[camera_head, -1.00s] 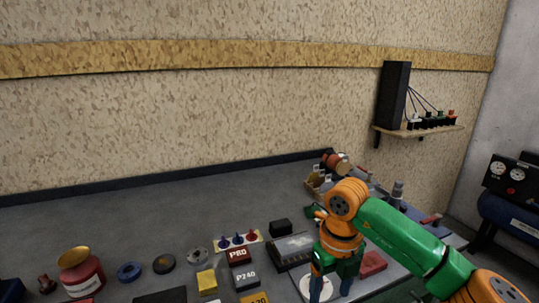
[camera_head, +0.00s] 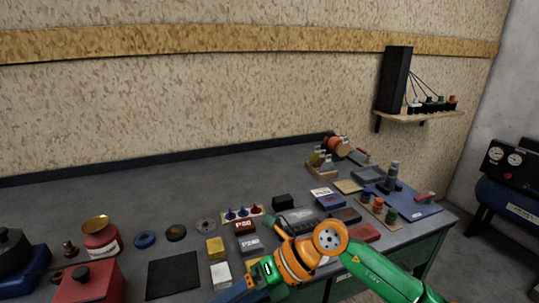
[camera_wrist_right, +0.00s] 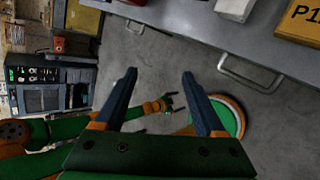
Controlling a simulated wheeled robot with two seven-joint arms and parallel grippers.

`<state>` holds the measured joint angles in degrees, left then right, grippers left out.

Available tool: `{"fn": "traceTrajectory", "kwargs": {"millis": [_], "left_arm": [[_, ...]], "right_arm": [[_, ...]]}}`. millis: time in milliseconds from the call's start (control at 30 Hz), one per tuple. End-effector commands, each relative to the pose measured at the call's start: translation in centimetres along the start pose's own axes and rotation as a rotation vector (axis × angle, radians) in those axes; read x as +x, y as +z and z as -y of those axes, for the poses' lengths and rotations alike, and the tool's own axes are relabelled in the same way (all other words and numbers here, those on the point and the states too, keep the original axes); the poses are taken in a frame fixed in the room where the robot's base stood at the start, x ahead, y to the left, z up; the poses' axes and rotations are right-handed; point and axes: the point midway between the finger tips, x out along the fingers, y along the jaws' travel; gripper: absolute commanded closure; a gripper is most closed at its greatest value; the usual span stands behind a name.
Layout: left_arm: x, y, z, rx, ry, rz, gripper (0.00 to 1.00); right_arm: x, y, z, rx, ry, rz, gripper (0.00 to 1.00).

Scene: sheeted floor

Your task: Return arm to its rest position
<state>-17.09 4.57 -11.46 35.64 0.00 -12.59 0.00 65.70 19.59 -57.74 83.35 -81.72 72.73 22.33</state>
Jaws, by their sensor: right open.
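My right arm, green and orange, comes in from the lower right of the head view. Its orange wrist (camera_head: 300,262) is over the bench's front edge, and its gripper (camera_head: 240,292) points to the lower left. In the right wrist view the two dark fingers of this right gripper (camera_wrist_right: 158,80) are spread apart with nothing between them. Below them is bare floor, beside the drawer fronts.
The grey bench (camera_head: 120,205) carries sanding blocks, a red jar (camera_head: 101,243), a red box (camera_head: 88,283) and a blue mat (camera_head: 415,205) with small parts. Drawer handles (camera_wrist_right: 250,75) stick out near the right gripper. Open floor (camera_head: 465,265) lies right of the bench.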

Motion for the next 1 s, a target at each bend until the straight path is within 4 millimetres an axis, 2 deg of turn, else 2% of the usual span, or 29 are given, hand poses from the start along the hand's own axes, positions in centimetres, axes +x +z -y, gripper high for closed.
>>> {"fn": "traceTrajectory", "kwargs": {"millis": [67, 133, 167, 200, 233, 267, 300, 367, 400, 467, 500, 533, 600, 700, 833, 867, 1000], "left_arm": [[0.0, 0.0, 0.0, 0.000, 0.000, 0.001, 0.00], [0.0, 0.1, 0.0, 0.000, 0.000, 0.002, 0.00], [0.0, 0.1, 0.0, 0.000, 0.000, 0.002, 0.00], [0.0, 0.1, 0.0, 0.000, 0.000, 0.002, 0.00], [0.0, 0.1, 0.0, 0.000, 0.000, 0.002, 0.00], [0.0, 0.1, 0.0, 0.000, 0.000, 0.003, 0.00], [0.0, 0.1, 0.0, 0.000, 0.000, 0.003, 0.00], [0.0, 0.2, 0.0, 0.000, 0.000, 0.003, 0.00], [0.0, 0.2, 0.0, 0.000, 0.000, 0.004, 0.00], [0.0, 0.2, 0.0, 0.000, 0.000, 0.004, 0.00], [0.0, 0.2, 0.0, 0.000, 0.000, 0.004, 0.00], [0.0, 0.2, 0.0, 0.000, 0.000, 0.004, 0.00], [0.0, 0.2, 0.0, 0.000, 0.000, 0.005, 0.00], [0.0, 0.2, 0.0, 0.000, 0.001, 0.005, 0.00], [0.0, 0.2, 0.0, 0.000, 0.001, 0.005, 0.00], [0.0, 0.2, 0.0, 0.000, 0.001, 0.005, 0.00], [0.0, 0.2, 0.0, 0.000, 0.001, 0.005, 0.00]], "right_arm": [[1.1, 0.6, -4.3, 0.030, 0.240, 0.099, 0.29], [0.1, 2.3, -8.8, 0.118, 0.526, 0.259, 0.29], [-1.2, 3.3, -10.3, 0.182, 0.658, 0.348, 0.29], [-3.7, 4.9, -11.4, 0.299, 0.833, 0.486, 0.29], [-6.0, 6.2, -11.0, 0.416, 0.955, 0.603, 0.29], [-8.4, 7.2, -9.7, 0.551, 1.063, 0.726, 0.29], [-11.2, 8.1, -6.4, 0.755, 1.172, 0.891, 0.29], [-13.6, 7.7, -0.4, 1.057, 1.251, 1.098, 0.29], [-14.2, 6.5, 3.7, 1.251, 1.261, 1.214, 0.29], [-14.0, 3.6, 9.3, 1.535, 1.229, 1.354, 0.29], [-13.4, 1.2, 12.4, 1.711, 1.184, 1.427, 0.29], [-12.7, -0.7, 14.4, 1.831, 1.140, 1.470, 0.29], [-11.0, -5.2, 17.6, 2.077, 1.024, 1.540, 0.29], [-8.7, -11.1, 20.1, 2.354, 0.842, 1.586, 0.29], [-6.2, -17.8, 20.9, 2.631, 0.598, 1.590, 0.29], [-5.7, -19.2, 20.9, -2.646, -0.534, -1.560, 0.29], [-3.8, -25.5, 19.9, -2.632, -0.242, -1.387, 0.29]]}}
